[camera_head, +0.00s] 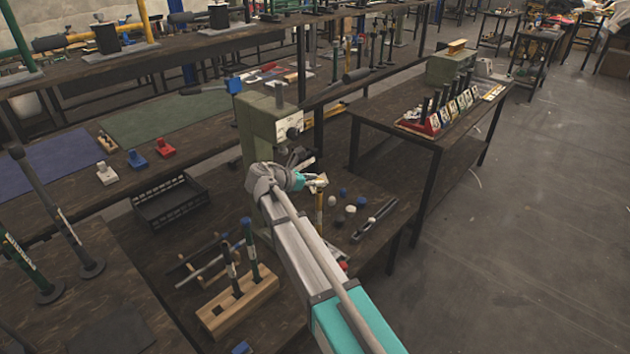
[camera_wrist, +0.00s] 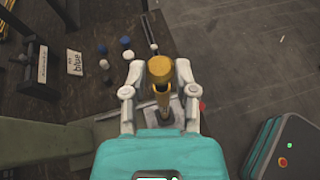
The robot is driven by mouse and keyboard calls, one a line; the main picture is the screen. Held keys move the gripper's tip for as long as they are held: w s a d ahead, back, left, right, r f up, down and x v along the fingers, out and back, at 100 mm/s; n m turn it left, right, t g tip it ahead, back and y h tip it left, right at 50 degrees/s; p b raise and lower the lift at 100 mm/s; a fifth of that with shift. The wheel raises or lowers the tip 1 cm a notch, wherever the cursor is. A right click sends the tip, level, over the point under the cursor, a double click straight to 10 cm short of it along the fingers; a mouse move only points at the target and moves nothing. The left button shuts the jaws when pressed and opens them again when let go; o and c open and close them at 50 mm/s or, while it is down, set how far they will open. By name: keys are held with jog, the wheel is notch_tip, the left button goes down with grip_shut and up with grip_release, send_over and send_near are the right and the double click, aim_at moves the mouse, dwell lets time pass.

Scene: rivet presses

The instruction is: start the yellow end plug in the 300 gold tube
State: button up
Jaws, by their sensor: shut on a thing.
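The yellow end plug (camera_wrist: 160,68) is between the fingertips of my gripper (camera_wrist: 159,75) in the wrist view. My gripper is closed on it. The gold tube (camera_wrist: 163,98) shows directly below the plug, over a grey base (camera_wrist: 168,117). In the head view the gold tube (camera_head: 319,208) stands upright beside the green press, with my gripper (camera_head: 318,182) at its top end. The plug looks in line with the tube, but I cannot tell whether it touches or enters the tube mouth.
The green press (camera_head: 262,125) stands right behind my gripper. Loose blue and white plugs (camera_head: 350,211) and a dark channel (camera_head: 374,220) lie to the right on the bench. A wooden rack (camera_head: 237,305) with dark tubes stands front left. A black crate (camera_head: 170,200) is farther left.

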jog(key=shift+f+b, duration=1.2)
dwell(0.4)
jog(key=o, duration=0.8)
jog(key=shift+r, duration=0.25)
notch_tip(320, 180, up, 8)
jog(key=p, duration=0.8)
jog(key=shift+f, duration=0.15)
dwell(0.6)
